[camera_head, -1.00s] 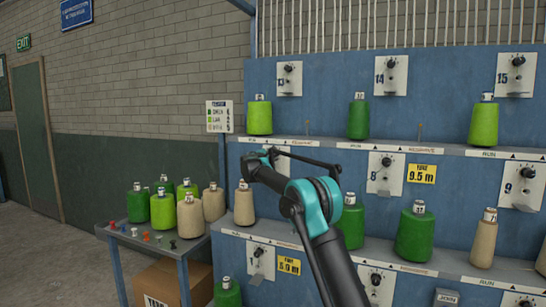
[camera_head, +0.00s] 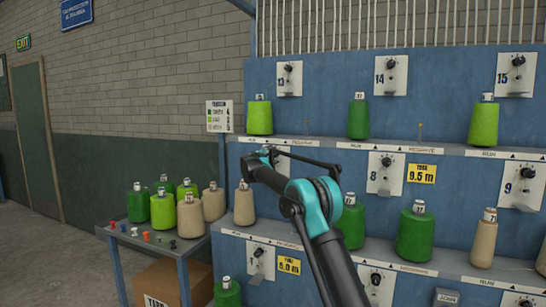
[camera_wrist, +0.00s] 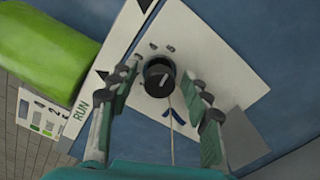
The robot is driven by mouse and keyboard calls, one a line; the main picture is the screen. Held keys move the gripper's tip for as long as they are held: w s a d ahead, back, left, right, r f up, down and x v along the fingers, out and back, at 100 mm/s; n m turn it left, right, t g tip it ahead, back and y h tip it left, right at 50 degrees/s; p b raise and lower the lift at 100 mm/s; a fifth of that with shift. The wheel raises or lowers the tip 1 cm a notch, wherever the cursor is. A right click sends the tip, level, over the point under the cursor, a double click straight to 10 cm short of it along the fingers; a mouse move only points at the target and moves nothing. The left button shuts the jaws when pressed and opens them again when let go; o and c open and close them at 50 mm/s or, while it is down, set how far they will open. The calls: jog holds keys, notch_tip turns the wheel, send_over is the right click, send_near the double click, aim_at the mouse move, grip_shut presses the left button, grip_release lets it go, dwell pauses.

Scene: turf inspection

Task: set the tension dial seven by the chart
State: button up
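A black dial knob (camera_wrist: 159,78) with a pale pointer line sits on a white plate (camera_wrist: 222,72) in the wrist view. The line points up and right there. My gripper (camera_wrist: 163,82) is open, one finger on each side of the knob, with gaps visible. Whether this is dial seven cannot be read. In the head view my gripper (camera_head: 268,157) is at the middle row's left end, and my arm hides the dial behind it. The chart (camera_head: 219,117) is a white board with coloured rows on the rack's left side; its text is too small to read. It also shows in the wrist view (camera_wrist: 40,112).
A light green cone (camera_wrist: 45,50) lies close to the left finger. Other numbered dials, such as dial 8 (camera_head: 385,173), and several yarn cones stand along the blue rack. A side table (camera_head: 155,240) holds cones and small coloured pegs at the left.

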jog(key=v, duration=1.2)
jog(key=s+d+f+m+g+h, duration=0.1)
jog(key=s+d+f+m+g, duration=0.2)
jog(key=d, duration=0.5)
jog(key=s+d+f+m+g, duration=0.1)
jog(key=s+d+f+m, duration=0.1)
jog(key=s+d+f, duration=0.35)
jog(key=s+d+f+m+g+y, duration=0.1)
jog(key=s+d+f+m+g, duration=0.15)
jog(key=s+d+f, duration=0.35)
jog(key=s+d+f+m+g, duration=0.2)
jog(key=s+d+f+m, duration=0.1)
jog(key=s+d, duration=0.55)
jog(key=s+d+f+m+g+y, duration=0.1)
jog(key=s+f+m+y, duration=0.1)
jog(key=s+f, duration=0.5)
jog(key=s+f+m+g+y, duration=0.2)
jog(key=s+f, duration=0.5)
jog(key=s, duration=0.9)
jog(key=s+d+f+m+g+y, duration=0.1)
jog(key=s+f+m, duration=0.3)
jog(key=s+f, duration=0.4)
jog(key=s+y, duration=0.1)
jog(key=s, duration=0.3)
jog(key=shift+d, duration=0.3)
